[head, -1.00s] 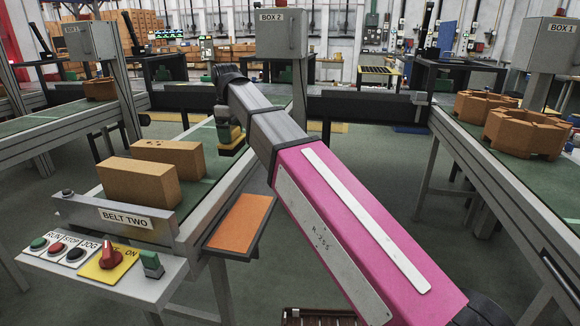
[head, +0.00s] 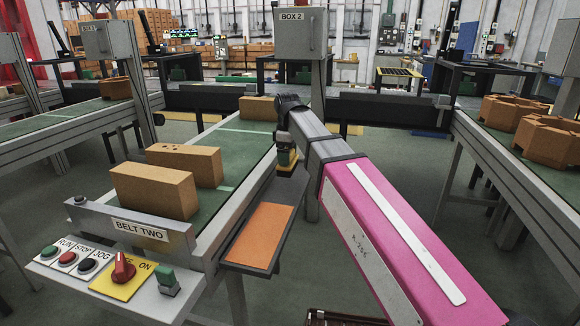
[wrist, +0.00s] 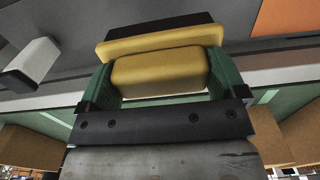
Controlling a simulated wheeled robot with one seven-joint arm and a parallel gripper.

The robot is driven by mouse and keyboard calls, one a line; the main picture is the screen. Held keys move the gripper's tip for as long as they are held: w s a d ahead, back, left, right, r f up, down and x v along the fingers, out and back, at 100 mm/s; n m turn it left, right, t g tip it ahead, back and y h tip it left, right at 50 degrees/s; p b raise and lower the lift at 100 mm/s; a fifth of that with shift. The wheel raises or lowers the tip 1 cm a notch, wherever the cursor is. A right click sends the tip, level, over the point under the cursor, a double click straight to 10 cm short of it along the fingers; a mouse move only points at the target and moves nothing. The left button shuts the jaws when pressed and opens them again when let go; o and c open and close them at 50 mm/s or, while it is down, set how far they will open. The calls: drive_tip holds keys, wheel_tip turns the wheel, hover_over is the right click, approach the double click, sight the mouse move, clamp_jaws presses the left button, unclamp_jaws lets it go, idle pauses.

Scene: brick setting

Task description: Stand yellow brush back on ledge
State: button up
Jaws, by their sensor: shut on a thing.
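My gripper (wrist: 158,85) is shut on the yellow brush (wrist: 160,73), with a green finger on each side of its yellow block. The brush's dark edge (wrist: 155,32) points away from the palm. In the head view the brush (head: 287,158) shows small under the end of my arm, over or at the far part of the dark grey ledge (head: 290,190) beside belt two. I cannot tell whether the brush touches the ledge. My arm hides part of that area.
An orange pad (head: 258,232) covers the ledge's near part. Two tan bricks (head: 152,190) (head: 185,163) stand on belt two, with another brick (head: 258,108) farther along. A control panel (head: 110,275) is at the near left. The BOX 2 post (head: 313,140) rises behind my gripper.

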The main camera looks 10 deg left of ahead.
drive_tip(key=shift+w+d+f, duration=0.3)
drive_tip(key=shift+w+f, duration=0.05)
drive_tip(key=shift+w, duration=0.15)
drive_tip(key=shift+f, duration=2)
drive_tip(key=shift+f, duration=0.1)
drive_tip(key=o, duration=0.8)
drive_tip(key=shift+c, duration=0.2)
